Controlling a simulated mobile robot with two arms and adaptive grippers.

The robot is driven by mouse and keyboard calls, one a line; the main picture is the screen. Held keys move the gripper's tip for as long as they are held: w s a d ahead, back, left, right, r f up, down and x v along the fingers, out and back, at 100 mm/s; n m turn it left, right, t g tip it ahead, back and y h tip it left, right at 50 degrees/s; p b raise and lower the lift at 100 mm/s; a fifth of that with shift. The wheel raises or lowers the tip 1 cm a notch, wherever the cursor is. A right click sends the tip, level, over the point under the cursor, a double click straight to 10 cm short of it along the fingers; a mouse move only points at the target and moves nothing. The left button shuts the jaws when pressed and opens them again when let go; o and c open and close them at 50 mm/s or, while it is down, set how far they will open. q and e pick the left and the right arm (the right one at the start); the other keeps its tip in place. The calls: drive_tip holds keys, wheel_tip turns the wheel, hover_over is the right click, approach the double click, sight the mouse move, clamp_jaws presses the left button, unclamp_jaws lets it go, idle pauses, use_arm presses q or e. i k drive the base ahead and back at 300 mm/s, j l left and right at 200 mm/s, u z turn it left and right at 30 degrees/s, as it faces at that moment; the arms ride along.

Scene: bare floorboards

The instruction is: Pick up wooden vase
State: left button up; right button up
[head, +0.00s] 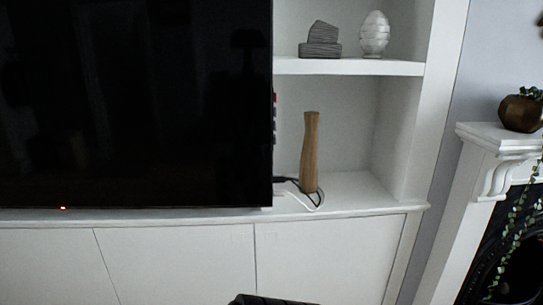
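The wooden vase (310,152) is tall, slim and light brown. It stands upright on the white cabinet top, in the lower alcove just right of the large black television. Thin cables lie around its base. Neither of my grippers can be made out in the head view. A dark shape shows at the bottom edge, too cut off to tell what it is.
The television (136,110) stands close on the vase's left. A white shelf (395,68) above holds a grey stacked ornament (320,42) and a white egg-shaped ornament (375,35). The cabinet top (358,190) right of the vase is clear. A fireplace mantel (490,135) bears a brown planter (520,114).

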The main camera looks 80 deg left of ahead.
sight(308, 171)
drive_tip(key=u, duration=2.5)
